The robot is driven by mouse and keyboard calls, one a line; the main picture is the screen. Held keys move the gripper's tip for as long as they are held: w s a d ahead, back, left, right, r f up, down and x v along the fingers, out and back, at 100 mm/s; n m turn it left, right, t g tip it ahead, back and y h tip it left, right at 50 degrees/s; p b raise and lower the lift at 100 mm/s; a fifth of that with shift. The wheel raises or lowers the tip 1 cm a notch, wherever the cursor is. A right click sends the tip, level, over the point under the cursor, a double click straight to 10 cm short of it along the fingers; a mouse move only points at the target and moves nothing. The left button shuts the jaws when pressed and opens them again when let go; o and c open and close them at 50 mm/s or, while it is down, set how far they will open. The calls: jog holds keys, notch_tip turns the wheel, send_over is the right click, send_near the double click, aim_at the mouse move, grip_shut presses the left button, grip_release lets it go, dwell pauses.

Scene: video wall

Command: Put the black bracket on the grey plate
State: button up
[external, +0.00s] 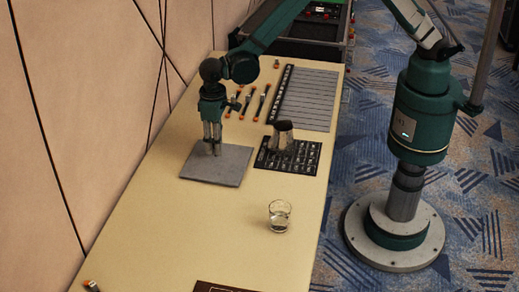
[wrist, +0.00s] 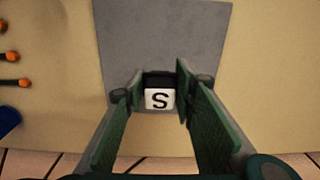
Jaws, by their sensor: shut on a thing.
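My gripper (external: 212,148) points down over the grey plate (external: 228,172). In the wrist view its fingers (wrist: 160,92) are closed on a small piece (wrist: 159,99) with a dark upper part and a white face marked S. I cannot tell whether this piece is the black bracket; the fingers hide its sides. The plate also shows in the wrist view (wrist: 165,35), behind the piece. I cannot tell whether the piece touches it. A dark upright object (external: 283,138) stands on the black keyed panel, apart from my gripper; its exact shape is unclear.
A glass (external: 279,215) stands on the tan table toward the front right. The black keyed panel (external: 262,160) lies right of the plate. Several orange-tipped tools (external: 262,102) and a slatted grey panel (external: 308,98) lie farther back. The wall runs along the left.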

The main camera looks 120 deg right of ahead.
jog(key=shift+f, duration=1.45)
jog(key=shift+f, duration=0.2)
jog(key=o, duration=1)
jog(key=shift+r, duration=0.2)
notch_tip(320, 180, up, 12)
jog(key=shift+r+p, duration=0.1)
jog(key=shift+p, duration=0.35)
